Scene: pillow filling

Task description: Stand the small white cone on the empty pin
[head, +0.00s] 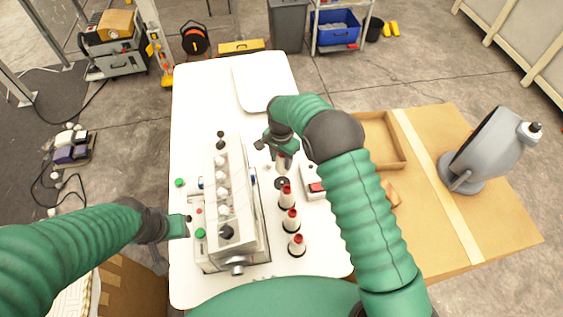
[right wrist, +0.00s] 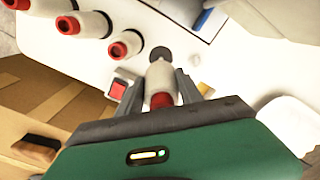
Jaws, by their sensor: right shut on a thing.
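My right gripper (head: 281,151) is shut on a small white cone (right wrist: 159,80) with a red end. The cone points down from the fingers, red end towards the gripper; in the head view it is partly hidden. Just past its lower end is a dark round base (right wrist: 161,53), also seen below the gripper in the head view (head: 281,184). Any pin on it is too small to make out. My left gripper (head: 187,226) is beside the left side of the grey machine; its fingers are too unclear to judge.
Three standing white cones with red tops (head: 291,221) form a row beside the grey machine (head: 246,240). A small box with a red button (head: 317,187) stands right of the row. A cardboard tray (head: 398,144) lies farther right. The white table's far part (head: 210,95) is mostly clear.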

